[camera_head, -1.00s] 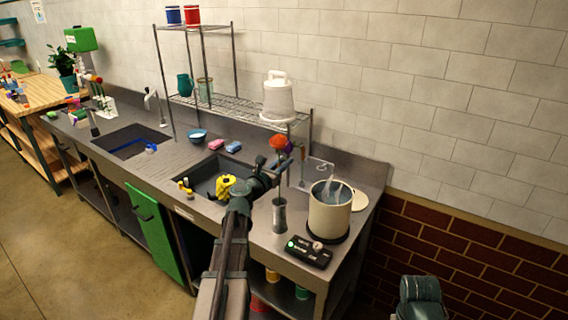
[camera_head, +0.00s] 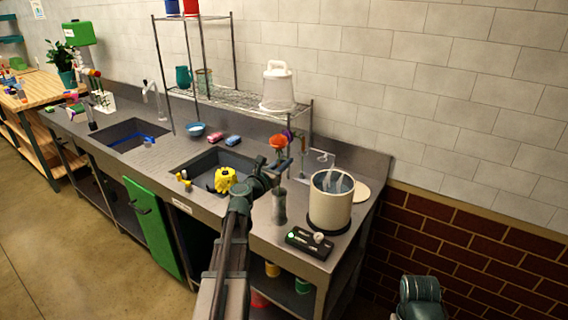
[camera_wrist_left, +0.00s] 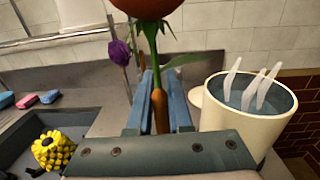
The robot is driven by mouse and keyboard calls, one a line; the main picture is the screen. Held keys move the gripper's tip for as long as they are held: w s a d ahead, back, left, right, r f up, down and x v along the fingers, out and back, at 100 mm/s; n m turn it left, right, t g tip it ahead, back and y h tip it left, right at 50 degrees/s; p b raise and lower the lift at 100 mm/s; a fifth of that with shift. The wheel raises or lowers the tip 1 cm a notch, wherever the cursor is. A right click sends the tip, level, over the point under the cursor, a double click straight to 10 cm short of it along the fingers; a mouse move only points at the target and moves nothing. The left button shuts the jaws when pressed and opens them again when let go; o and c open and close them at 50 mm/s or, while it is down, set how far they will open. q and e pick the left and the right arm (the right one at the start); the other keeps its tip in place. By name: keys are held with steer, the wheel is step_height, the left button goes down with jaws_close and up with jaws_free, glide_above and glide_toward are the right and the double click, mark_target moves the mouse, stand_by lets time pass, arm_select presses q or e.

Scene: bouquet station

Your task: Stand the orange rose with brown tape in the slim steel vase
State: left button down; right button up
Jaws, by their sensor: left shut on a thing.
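The orange rose (camera_head: 278,141) is upright in my left gripper (camera_head: 279,171). In the left wrist view, the gripper (camera_wrist_left: 160,98) is shut around its stem at the brown tape (camera_wrist_left: 161,103), below the bloom (camera_wrist_left: 146,6). The slim steel vase (camera_head: 279,206) stands on the counter, just below the gripper in the head view. It is hidden in the wrist view, and the stem's lower end is hidden too, so I cannot tell whether the stem is at its mouth.
A cream bucket (camera_head: 330,203) stands right of the vase, with a black device (camera_head: 309,242) in front. A purple flower (camera_wrist_left: 119,52) is behind the rose. A sink with a yellow object (camera_head: 224,179) lies left. A wire shelf (camera_head: 240,101) stands behind.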

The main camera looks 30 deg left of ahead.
arm_select(q)
steer(key=shift+f, duration=0.15)
steer(key=shift+f+b, duration=1.35)
steer(key=shift+b, duration=0.1)
steer(key=shift+c, duration=0.6)
jaws_free()
steer(key=shift+s, duration=0.15)
steer(key=shift+s+a, duration=0.15)
steer(key=shift+s, duration=2.2)
steer(key=shift+s, duration=0.15)
steer(key=s, duration=0.4)
steer(key=shift+s+a, duration=0.15)
steer(key=shift+s, duration=0.2)
